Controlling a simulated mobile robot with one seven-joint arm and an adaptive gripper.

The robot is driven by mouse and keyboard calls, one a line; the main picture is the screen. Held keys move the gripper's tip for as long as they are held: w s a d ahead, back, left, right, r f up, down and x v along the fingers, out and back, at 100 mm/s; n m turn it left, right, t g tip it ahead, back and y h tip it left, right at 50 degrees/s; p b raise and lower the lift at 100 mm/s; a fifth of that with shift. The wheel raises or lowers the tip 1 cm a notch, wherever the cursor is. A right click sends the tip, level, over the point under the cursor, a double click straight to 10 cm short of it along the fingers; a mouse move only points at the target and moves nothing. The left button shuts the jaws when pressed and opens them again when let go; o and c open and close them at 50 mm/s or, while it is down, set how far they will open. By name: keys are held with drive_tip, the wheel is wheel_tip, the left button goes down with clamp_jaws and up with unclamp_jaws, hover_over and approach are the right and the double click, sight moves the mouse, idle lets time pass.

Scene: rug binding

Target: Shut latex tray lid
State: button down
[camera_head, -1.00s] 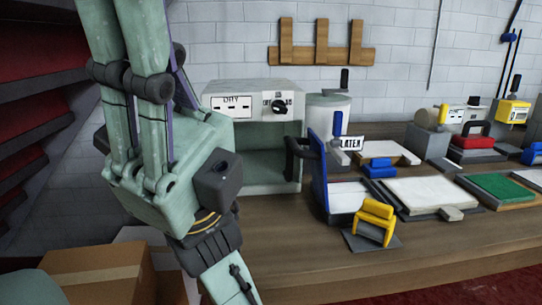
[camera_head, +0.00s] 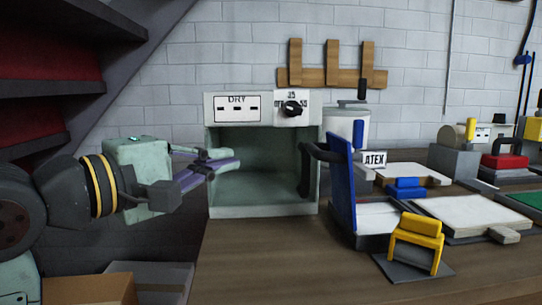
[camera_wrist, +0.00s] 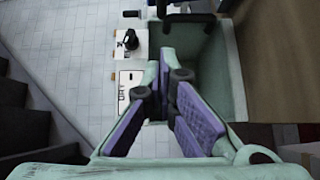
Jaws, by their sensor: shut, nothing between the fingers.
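The latex tray (camera_head: 378,218) sits on the bench, right of the box marked DRY. Its blue lid (camera_head: 341,186) stands open, nearly upright, at the tray's left side. A black handle (camera_head: 306,172) juts from the lid's left face. A partly hidden LATEX sign (camera_head: 374,160) is behind the tray. My gripper (camera_head: 232,160) is shut and empty, left of the lid and clearly apart from it, pointing right across the box's open front. The wrist view shows its purple-padded fingers (camera_wrist: 165,88); the blue lid cannot be made out there.
The green DRY box (camera_head: 262,205) has an open front and a dark knob (camera_head: 291,109). A yellow tool (camera_head: 417,241) stands on a dark plate near the tray's front. A white board (camera_head: 470,214) lies to the right. The bench front (camera_head: 280,260) is clear.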

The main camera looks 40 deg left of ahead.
drive_tip(key=p, duration=0.1)
approach(307, 143)
drive_tip(key=a, duration=0.3)
drive_tip(key=shift+w+d+f+p, duration=0.15)
drive_tip(key=shift+w+d, duration=0.3)
drive_tip(key=shift+w, duration=0.25)
drive_tip(key=shift+w+d+r+p, duration=0.1)
drive_tip(key=shift+w+d, duration=0.35)
drive_tip(key=shift+w, duration=0.3)
drive_tip(key=shift+w+d+f+p, duration=0.15)
drive_tip(key=shift+w+d, duration=0.25)
drive_tip(key=shift+w, duration=0.3)
drive_tip(key=shift+r, duration=0.2)
